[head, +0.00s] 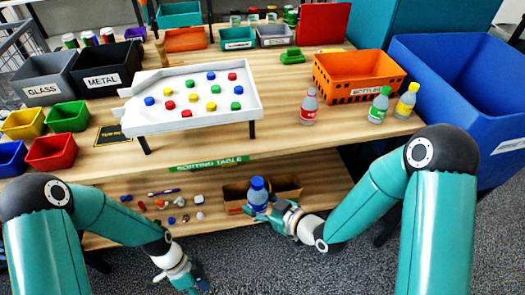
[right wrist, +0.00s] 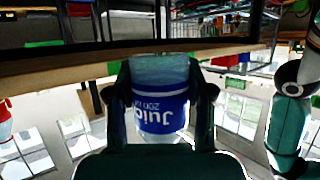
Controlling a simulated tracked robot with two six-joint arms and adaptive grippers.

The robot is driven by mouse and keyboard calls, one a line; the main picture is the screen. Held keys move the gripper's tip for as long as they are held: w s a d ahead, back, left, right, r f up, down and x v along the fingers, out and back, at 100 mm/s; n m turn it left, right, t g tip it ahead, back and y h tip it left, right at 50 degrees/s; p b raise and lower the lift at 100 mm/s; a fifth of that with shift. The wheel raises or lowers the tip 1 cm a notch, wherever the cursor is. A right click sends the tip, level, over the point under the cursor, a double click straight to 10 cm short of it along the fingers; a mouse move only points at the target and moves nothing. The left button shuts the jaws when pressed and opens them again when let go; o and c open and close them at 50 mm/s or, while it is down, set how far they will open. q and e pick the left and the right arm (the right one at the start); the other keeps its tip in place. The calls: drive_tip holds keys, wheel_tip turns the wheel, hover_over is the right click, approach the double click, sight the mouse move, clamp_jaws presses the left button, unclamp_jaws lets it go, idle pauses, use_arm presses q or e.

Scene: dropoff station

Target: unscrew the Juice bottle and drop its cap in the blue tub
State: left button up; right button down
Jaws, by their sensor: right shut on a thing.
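The Juice bottle (head: 257,196) has a blue label and a blue top, and looks upright in front of the table's lower shelf. My right gripper (head: 262,210) is shut around its body. In the right wrist view the bottle (right wrist: 160,105) sits between both fingers, its "Juice" label upside down. Its cap cannot be made out there. My left gripper (head: 192,280) is low at the bottom edge, apart from the bottle; its jaws are too unclear to read. A large blue tub (head: 470,110) stands at the right of the table, and a small blue bin (head: 12,158) is at the far left.
The sorting table (head: 285,130) carries a white tray (head: 190,126) of coloured pieces, an orange crate (head: 355,90) and three other bottles near its right side. Several small items and a cardboard box (head: 288,190) lie on the lower shelf. Carpet is open in front.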

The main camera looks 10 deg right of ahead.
use_arm(q)
drive_tip(key=w+d+r+m+y, duration=0.3)
drive_tip(key=w+r+m+y, duration=0.1)
drive_tip(key=w+r+m, duration=1.35)
drive_tip(key=d+r+m+t, duration=0.1)
drive_tip(key=d+r, duration=0.4)
drive_tip(key=r, duration=0.1)
drive_tip(key=d+r+m+t, duration=0.2)
drive_tip(key=d+r, duration=0.3)
drive_tip(key=r, duration=0.1)
drive_tip(key=d+r+m+t, duration=0.1)
drive_tip(key=d+r+m, duration=0.1)
drive_tip(key=d+r, duration=0.3)
drive_tip(key=shift+w+d+r, duration=0.15)
drive_tip(key=shift+w+r, duration=0.25)
drive_tip(key=shift+r, duration=0.1)
drive_tip(key=shift+s+d+f, duration=0.1)
drive_tip(key=shift+d, duration=0.1)
drive_tip(key=shift+f, duration=0.3)
hover_over(258, 196)
drive_tip(key=w+d, duration=0.1)
drive_tip(key=w, duration=0.2)
drive_tip(key=shift+s+d+f, duration=0.1)
drive_tip(key=shift+s+f, duration=0.05)
drive_tip(key=shift+f, duration=1.65)
drive_tip(key=shift+s+d+f, duration=0.1)
drive_tip(key=shift+f, duration=1.65)
